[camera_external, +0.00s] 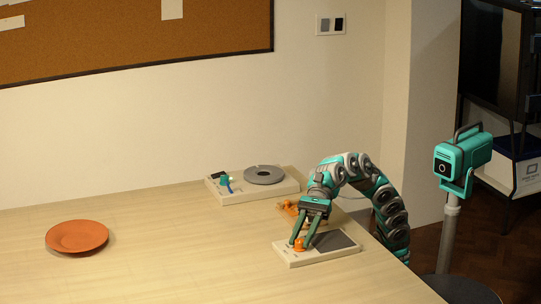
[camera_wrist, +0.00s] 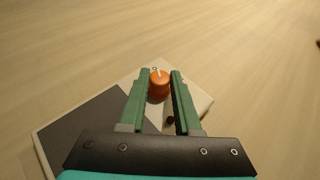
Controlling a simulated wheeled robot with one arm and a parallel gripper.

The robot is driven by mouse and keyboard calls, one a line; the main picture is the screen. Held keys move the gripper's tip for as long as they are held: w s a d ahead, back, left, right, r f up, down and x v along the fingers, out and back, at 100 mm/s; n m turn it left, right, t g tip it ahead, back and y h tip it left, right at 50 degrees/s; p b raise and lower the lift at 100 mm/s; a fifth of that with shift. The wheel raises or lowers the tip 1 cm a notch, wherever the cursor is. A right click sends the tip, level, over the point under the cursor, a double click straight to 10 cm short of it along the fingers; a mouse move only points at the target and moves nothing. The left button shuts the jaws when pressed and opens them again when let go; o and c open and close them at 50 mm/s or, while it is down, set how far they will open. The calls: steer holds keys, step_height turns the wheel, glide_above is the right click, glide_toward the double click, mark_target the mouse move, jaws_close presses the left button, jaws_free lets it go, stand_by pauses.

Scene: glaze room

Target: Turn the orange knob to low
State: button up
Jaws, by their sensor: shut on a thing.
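The orange knob (camera_wrist: 159,84) sits on a cream panel (camera_wrist: 50,146) with a dark grey plate on it. It also shows in the external view (camera_external: 299,245), near the panel's left end. A pale pointer line is on the knob's top, near its far edge in the wrist view. My gripper (camera_wrist: 160,74) is lowered over the panel with its green fingers on both sides of the knob, shut on it. My gripper also shows in the external view (camera_external: 300,243). The fingers hide the knob's sides, and the scale marks cannot be read.
Behind the panel is a small wooden piece with orange parts (camera_external: 291,210). Further back is a cream unit (camera_external: 238,197) with a grey disc (camera_external: 264,174) and a blue-teal knob. An orange plate (camera_external: 77,236) lies at the left. The table's middle is clear.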

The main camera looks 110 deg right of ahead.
jaws_close()
steer(key=shift+s+r+p, duration=0.15)
steer(key=shift+r+p, duration=0.1)
steer(key=shift+p, duration=0.35)
steer(key=shift+s+a+r+m+t+h+p, duration=0.15)
steer(key=shift+m+t+h+p, duration=0.55)
steer(key=shift+p, duration=0.45)
steer(key=shift+a+m+h+p, duration=0.15)
steer(key=shift+m+h+p, duration=0.35)
steer(key=shift+p, duration=0.3)
steer(key=shift+f+m+t+p, duration=0.3)
steer(key=shift+t+p, duration=0.1)
